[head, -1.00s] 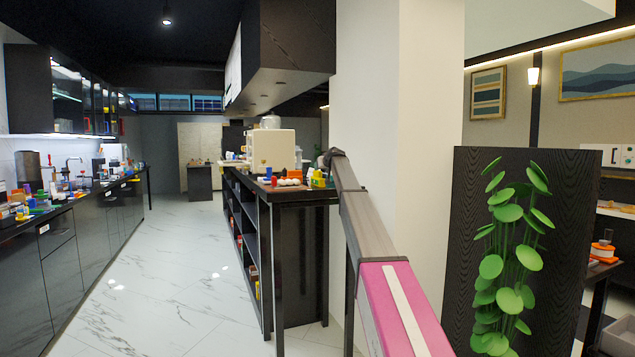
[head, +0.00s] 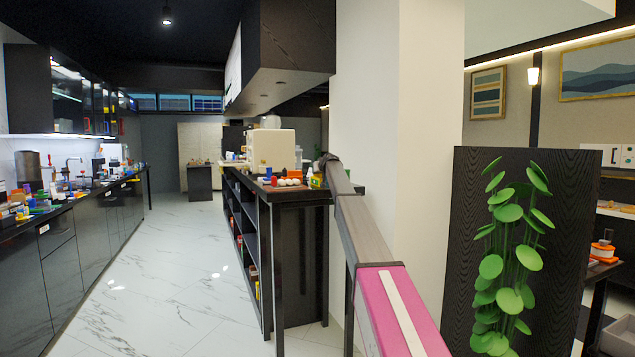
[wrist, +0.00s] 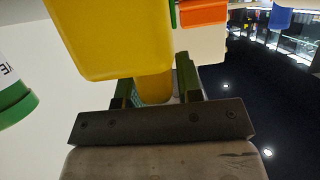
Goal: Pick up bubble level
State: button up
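My gripper (wrist: 156,75) is at the counter's end. In the wrist view its two dark green fingers stand apart, with a yellow cylinder (wrist: 153,89) between them. I cannot tell whether they touch it. I cannot tell for sure which thing is the bubble level. In the head view the gripper is not clearly seen at the arm's far end, beside a small yellow-and-green thing (head: 316,182) on the dark counter (head: 290,197).
In the wrist view an orange thing (wrist: 202,13) and a blue thing (wrist: 280,17) are near the top, and a white-and-green container (wrist: 15,95) is at the left. In the head view white round things (head: 289,181) and a cream appliance (head: 271,151) share the counter. A white pillar (head: 395,120) stands close right.

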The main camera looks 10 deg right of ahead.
aim_at(316, 178)
grip_shut()
jog(key=shift+r, duration=0.15)
jog(key=shift+r, duration=0.3)
jog(key=r, duration=0.2)
jog(key=a+r, duration=0.1)
jog(key=r, duration=0.1)
jog(key=shift+s+a, duration=0.1)
jog(key=shift+s, duration=0.3)
jog(key=s+a+r, duration=0.5)
jog(key=a+r, duration=0.1)
jog(key=a, duration=0.2)
jog(key=shift+a, duration=0.4)
jog(key=shift+s+r, duration=0.1)
